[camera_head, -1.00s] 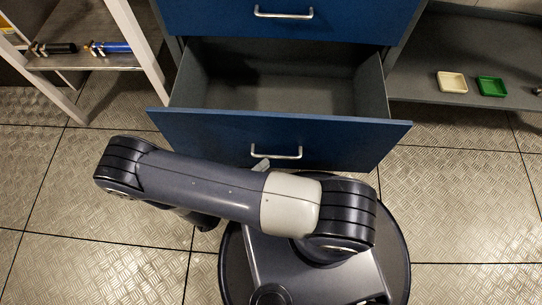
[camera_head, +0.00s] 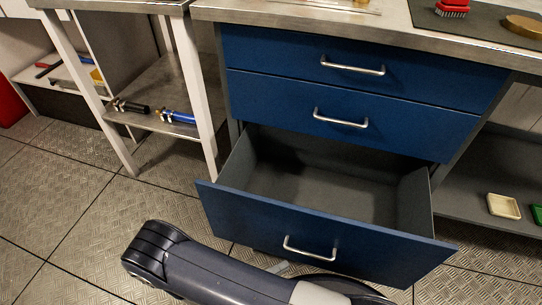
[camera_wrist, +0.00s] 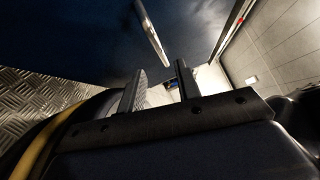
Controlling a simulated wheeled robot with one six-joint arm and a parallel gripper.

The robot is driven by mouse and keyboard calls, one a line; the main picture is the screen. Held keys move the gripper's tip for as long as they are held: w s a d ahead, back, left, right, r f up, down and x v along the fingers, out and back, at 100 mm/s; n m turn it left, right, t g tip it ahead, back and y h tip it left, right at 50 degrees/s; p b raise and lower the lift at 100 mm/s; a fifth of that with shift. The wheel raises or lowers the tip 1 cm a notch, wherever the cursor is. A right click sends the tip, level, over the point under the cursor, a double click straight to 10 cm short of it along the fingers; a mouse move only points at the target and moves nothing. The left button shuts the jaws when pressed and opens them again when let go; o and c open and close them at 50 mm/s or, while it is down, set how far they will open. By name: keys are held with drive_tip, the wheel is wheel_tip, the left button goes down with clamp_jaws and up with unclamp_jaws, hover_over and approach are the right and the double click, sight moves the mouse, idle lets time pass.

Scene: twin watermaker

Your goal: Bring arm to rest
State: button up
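My arm (camera_head: 220,274) is folded low in front of the blue cabinet and runs along the bottom of the head view. My gripper (camera_wrist: 161,88) shows in the wrist view with its two fingers apart and nothing visible between them. In the head view the gripper is mostly hidden behind the arm and the frame edge. The bottom drawer (camera_head: 228,206) is pulled out, and its inside looks empty. In the wrist view, a dark blue front with a metal handle (camera_wrist: 152,32) is close beyond the fingers.
Two upper drawers (camera_head: 345,120) are shut. A shelf (camera_head: 150,122) at left holds a black and a blue cylinder. A cream tray (camera_head: 503,206) and a green tray (camera_head: 537,214) lie on the right shelf. The worktop (camera_head: 300,14) holds a red brush (camera_head: 452,8). Floor at left is clear.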

sight(307, 252)
drive_tip(key=b+x, duration=0.1)
drive_tip(key=x, duration=0.8)
drive_tip(key=shift+b, duration=0.3)
drive_tip(key=shift+w, duration=0.1)
